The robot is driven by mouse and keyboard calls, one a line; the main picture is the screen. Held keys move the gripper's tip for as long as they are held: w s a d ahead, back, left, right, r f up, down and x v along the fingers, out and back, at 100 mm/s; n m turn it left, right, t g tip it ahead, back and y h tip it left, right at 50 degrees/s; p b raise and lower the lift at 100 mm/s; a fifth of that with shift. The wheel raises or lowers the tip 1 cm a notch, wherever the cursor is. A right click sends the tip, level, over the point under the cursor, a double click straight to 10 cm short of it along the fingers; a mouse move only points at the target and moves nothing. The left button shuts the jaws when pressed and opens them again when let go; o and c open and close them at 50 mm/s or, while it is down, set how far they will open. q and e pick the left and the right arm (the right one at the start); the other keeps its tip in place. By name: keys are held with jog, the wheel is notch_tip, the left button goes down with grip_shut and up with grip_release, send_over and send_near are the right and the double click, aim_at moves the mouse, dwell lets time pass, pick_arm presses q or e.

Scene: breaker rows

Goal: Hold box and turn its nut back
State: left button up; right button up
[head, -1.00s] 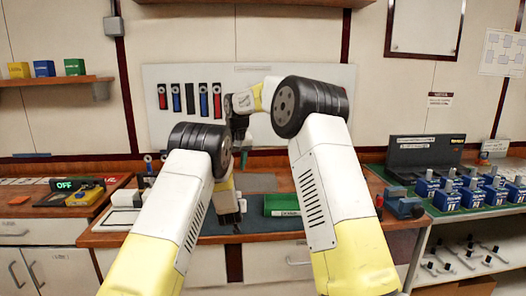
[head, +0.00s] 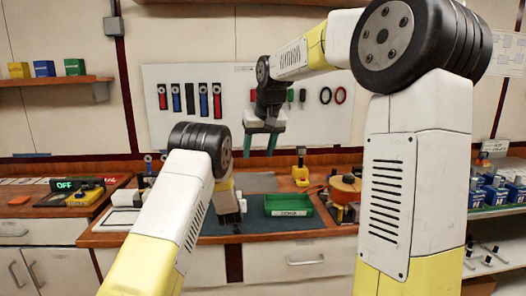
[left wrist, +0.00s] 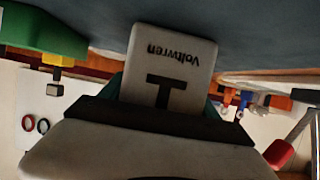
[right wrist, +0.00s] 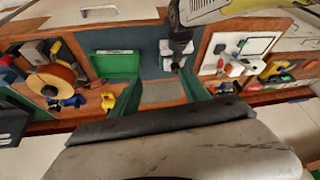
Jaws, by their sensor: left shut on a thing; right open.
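My left gripper (left wrist: 160,106) is shut on a pale grey box (left wrist: 172,62) with the print "Voltwren" and a dark T mark. In the head view the left gripper is low over the bench mat, mostly hidden by my left arm. In the right wrist view the pale box (right wrist: 172,54) shows small at the left gripper's jaws. My right gripper (head: 262,143) is open and empty, its teal fingers pointing down in front of the wall panel, above and right of the box. The nut cannot be made out in any view.
A green tray (head: 289,205) sits on the bench right of the left gripper. An orange spool (head: 345,187) and a yellow item (head: 301,174) stand further right. Tools hang on the white wall panel (head: 245,85).

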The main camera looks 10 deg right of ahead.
jog(key=shift+s+d+r, duration=0.15)
jog(key=shift+s+d, duration=0.1)
jog(key=shift+s, duration=0.4)
jog(key=shift+s+d+r, duration=0.15)
jog(key=shift+s+d, duration=0.1)
jog(key=shift+s, duration=0.4)
jog(key=shift+w, duration=0.1)
jog(key=w+a+f+m+h, duration=0.1)
jog(key=w+a+f, duration=0.35)
jog(key=w, duration=0.35)
jog(key=w+a+f+m, duration=0.1)
jog(key=w+a+f, duration=0.35)
jog(key=w, duration=0.35)
jog(key=x, duration=1.1)
jog(key=shift+s+a+f, duration=0.15)
jog(key=shift+a+f, duration=0.1)
jog(key=shift+f, duration=0.15)
jog(key=shift+g, duration=0.3)
grip_shut()
